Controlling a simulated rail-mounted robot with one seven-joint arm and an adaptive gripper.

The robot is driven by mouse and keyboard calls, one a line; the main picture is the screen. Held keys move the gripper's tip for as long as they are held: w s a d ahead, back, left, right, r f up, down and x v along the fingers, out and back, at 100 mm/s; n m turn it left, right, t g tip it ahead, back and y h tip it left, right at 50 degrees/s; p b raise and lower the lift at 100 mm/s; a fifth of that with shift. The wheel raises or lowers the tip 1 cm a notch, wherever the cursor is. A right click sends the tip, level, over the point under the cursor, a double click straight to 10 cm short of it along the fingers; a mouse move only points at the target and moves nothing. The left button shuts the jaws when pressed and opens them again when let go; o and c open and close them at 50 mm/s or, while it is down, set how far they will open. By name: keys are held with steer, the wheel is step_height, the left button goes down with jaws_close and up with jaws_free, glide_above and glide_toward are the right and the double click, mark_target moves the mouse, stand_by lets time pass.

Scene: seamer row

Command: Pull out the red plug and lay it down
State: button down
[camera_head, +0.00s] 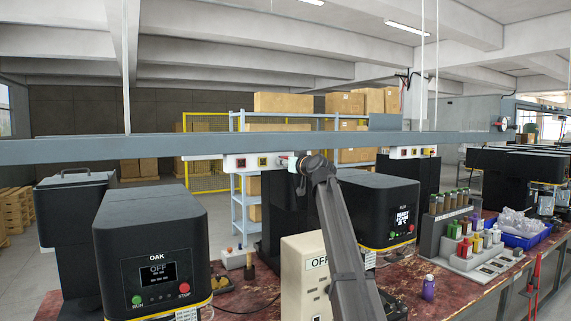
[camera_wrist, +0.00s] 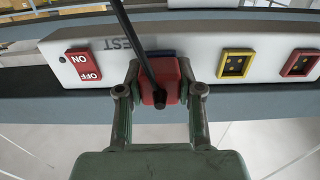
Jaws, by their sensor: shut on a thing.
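In the wrist view the red plug (camera_wrist: 172,92) with its black cable (camera_wrist: 137,45) sits between the fingers of my gripper (camera_wrist: 160,91), which is shut on it. The plug is at the front of a white socket strip (camera_wrist: 210,58); a blue edge shows just behind it. I cannot tell whether its pins are in a socket. The strip has a red ON/OFF switch (camera_wrist: 83,65), a yellow-framed socket (camera_wrist: 235,65) and a red-framed socket (camera_wrist: 300,64). In the head view my gripper (camera_head: 303,162) is at the strip (camera_head: 235,163), and the plug is hidden.
The strip is on a long grey rail (camera_head: 90,149) above the red workbench (camera_head: 235,298).

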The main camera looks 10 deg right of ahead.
steer(key=shift+s+f, duration=0.1)
steer(key=shift+s, duration=0.1)
steer(key=shift+s+d, duration=0.1)
steer(key=shift+s, duration=0.1)
steer(key=shift+b+v, duration=0.95)
steer(key=shift+v, duration=1.65)
